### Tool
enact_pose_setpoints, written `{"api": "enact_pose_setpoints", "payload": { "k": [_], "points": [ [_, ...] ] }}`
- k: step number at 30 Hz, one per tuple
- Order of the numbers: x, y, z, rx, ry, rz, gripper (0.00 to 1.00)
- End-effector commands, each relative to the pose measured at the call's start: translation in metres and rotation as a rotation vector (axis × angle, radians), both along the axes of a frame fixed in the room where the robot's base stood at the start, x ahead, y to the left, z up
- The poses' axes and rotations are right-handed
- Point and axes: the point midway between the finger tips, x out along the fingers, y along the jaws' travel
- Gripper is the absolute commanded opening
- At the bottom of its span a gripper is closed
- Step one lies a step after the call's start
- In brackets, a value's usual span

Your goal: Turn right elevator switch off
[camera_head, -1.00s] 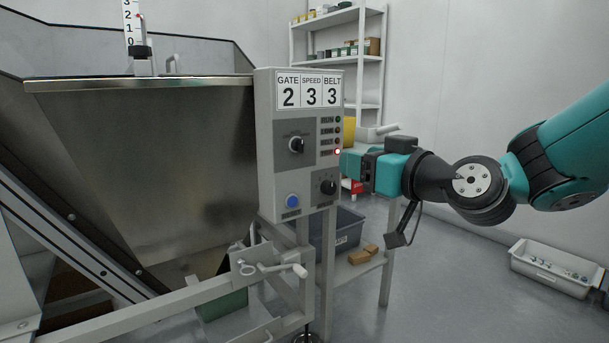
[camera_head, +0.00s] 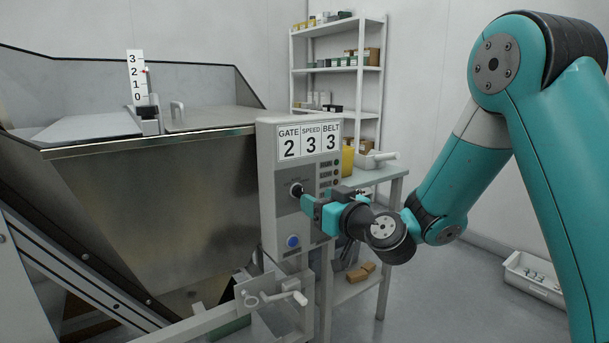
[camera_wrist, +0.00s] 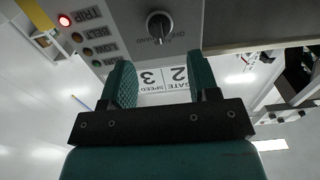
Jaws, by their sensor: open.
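A grey control panel (camera_head: 268,151) stands on the hopper's right side. Its upper black rotary switch (camera_head: 296,189) has my gripper (camera_head: 306,204) right in front of it, slightly right and low in the picture. In the wrist view, the switch (camera_wrist: 160,27) lies beyond the two green fingers, about centred between them; my gripper (camera_wrist: 162,82) is open and empty. A pale line on the knob points down in that view. The lower rotary switch is hidden behind my gripper.
A blue button (camera_head: 293,241) sits low on the panel. A red lamp marked TRIP (camera_wrist: 64,20) is lit. A steel hopper (camera_head: 170,190) fills the left. A side table (camera_head: 388,178) and shelf (camera_head: 338,69) stand behind; a white bin (camera_head: 535,279) is on the floor at right.

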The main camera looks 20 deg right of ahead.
Motion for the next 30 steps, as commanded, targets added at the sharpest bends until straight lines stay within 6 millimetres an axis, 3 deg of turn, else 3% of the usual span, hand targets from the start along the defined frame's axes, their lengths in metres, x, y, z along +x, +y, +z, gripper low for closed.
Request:
{"api": "enact_pose_setpoints", "payload": {
  "k": [3, 9, 21, 23, 27, 30],
  "points": [
    [0.024, 0.009, 0.005, -0.002, 0.002, 0.004, 0.55],
    [0.049, 0.017, 0.002, 0.0, 0.001, 0.003, 0.55],
    [0.058, 0.019, 0.0, 0.0, 0.001, 0.0, 0.55],
    [0.057, 0.019, 0.0, 0.001, 0.001, 0.0, 0.44],
    [0.057, 0.018, 0.0, 0.001, 0.001, 0.0, 0.11],
    [0.057, 0.018, 0.0, 0.0, 0.0, 0.0, 0.08]
  ]
}}
